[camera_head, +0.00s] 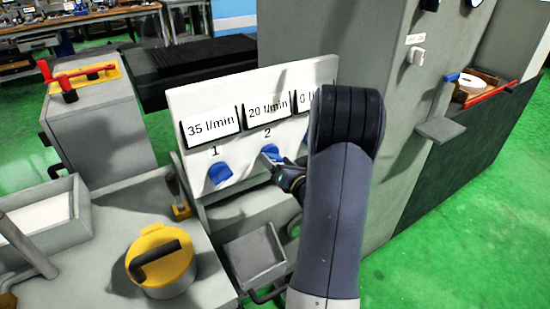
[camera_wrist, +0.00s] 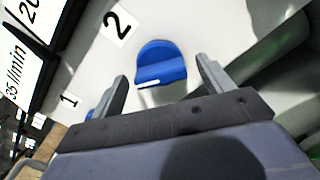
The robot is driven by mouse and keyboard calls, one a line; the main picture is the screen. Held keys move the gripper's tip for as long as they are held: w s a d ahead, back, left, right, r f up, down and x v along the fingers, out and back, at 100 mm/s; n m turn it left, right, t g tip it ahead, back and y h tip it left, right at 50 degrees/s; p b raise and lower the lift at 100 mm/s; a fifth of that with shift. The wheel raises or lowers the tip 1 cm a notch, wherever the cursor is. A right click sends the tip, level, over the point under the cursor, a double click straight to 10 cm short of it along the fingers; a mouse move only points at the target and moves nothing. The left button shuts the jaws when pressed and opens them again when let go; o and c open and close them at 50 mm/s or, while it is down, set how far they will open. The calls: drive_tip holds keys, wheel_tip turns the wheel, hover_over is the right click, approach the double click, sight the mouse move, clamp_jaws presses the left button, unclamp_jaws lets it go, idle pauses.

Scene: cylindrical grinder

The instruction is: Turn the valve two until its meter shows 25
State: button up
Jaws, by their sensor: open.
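Valve two is a blue knob (camera_head: 269,152) on a white upright panel (camera_head: 187,108), below the number 2. Its meter (camera_head: 268,112) reads 20 l/min. In the wrist view the blue knob (camera_wrist: 160,64) sits ahead of my gripper, between the lines of its two fingers, with a white mark on its lower edge. My gripper (camera_wrist: 160,82) is open, with one finger on each side of the knob; I cannot tell whether they touch it. In the head view my gripper (camera_head: 276,167) is at valve two, and my arm hides the panel's right part.
Valve one, a blue knob (camera_head: 219,173), is left of valve two, and its meter (camera_head: 211,128) reads 35 l/min. A third meter (camera_head: 304,99) is partly hidden by my arm. A yellow lidded pot (camera_head: 161,258) and a grey open box (camera_head: 255,254) stand in front.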

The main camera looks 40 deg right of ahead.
drive_tip(key=shift+w, duration=0.85)
drive_tip(key=shift+c, duration=0.4)
drive_tip(key=c, duration=0.9)
drive_tip(key=n+b, duration=0.2)
drive_tip(key=b, duration=0.1)
drive_tip(key=shift+f, duration=0.2)
drive_tip(key=shift+r+n+b, duration=0.2)
drive_tip(key=shift+n+b, duration=0.4)
drive_tip(key=shift+n, duration=0.1)
drive_tip(key=o, duration=1)
drive_tip(key=shift+s, duration=0.1)
